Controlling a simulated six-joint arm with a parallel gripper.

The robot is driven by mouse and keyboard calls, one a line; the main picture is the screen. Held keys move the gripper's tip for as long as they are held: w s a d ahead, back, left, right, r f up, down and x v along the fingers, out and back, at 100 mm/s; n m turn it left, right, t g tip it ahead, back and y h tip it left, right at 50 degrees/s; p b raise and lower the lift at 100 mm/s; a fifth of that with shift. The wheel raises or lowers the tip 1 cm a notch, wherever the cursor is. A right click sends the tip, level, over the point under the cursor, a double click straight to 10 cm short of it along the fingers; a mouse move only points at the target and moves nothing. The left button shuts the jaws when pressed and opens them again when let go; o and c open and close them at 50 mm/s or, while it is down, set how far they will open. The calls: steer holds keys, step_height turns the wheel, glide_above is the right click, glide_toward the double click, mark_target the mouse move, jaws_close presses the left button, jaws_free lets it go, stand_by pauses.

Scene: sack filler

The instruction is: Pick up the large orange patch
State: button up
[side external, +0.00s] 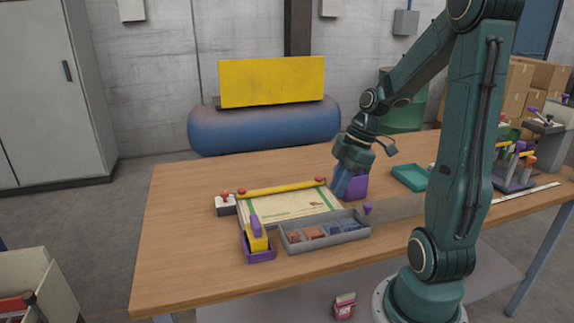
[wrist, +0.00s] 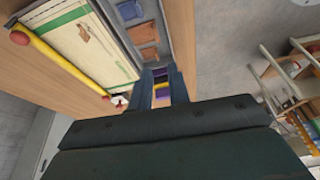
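A grey divided tray (side external: 327,243) lies on the table. It holds two orange-brown patches, one on the left (side external: 293,237) and one beside it (side external: 314,233), with dark blue patches (side external: 345,226) to their right. The wrist view shows two orange patches, a larger-looking one (wrist: 141,33) and a smaller-looking one (wrist: 149,53), and a blue patch (wrist: 130,10). My gripper (side external: 340,190) is above the table behind the tray's right end, apart from the patches. Its fingers (wrist: 162,88) are open with nothing held between them.
A sack (side external: 285,206) lies behind the tray under a yellow bar (side external: 281,187) with red ends. A yellow and purple tool (side external: 258,240) stands left of the tray. A purple block (side external: 356,185) is beside my gripper. A teal tray (side external: 410,177) lies farther right. The front left table is clear.

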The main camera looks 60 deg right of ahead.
steer(key=shift+d+f, duration=0.55)
steer(key=shift+d, duration=0.25)
glide_above(320, 230)
steer(key=s+a, duration=0.2)
steer(key=s, duration=0.1)
steer(key=shift+n, duration=0.3)
steer(key=shift+w+a+f, duration=0.1)
steer(key=shift+f, duration=1.9)
steer(key=shift+a+f, duration=0.1)
steer(key=shift+f, duration=1.85)
steer(key=shift+x, duration=2.6)
steer(key=shift+a, duration=0.15)
steer(key=shift+c, duration=0.5)
jaws_close()
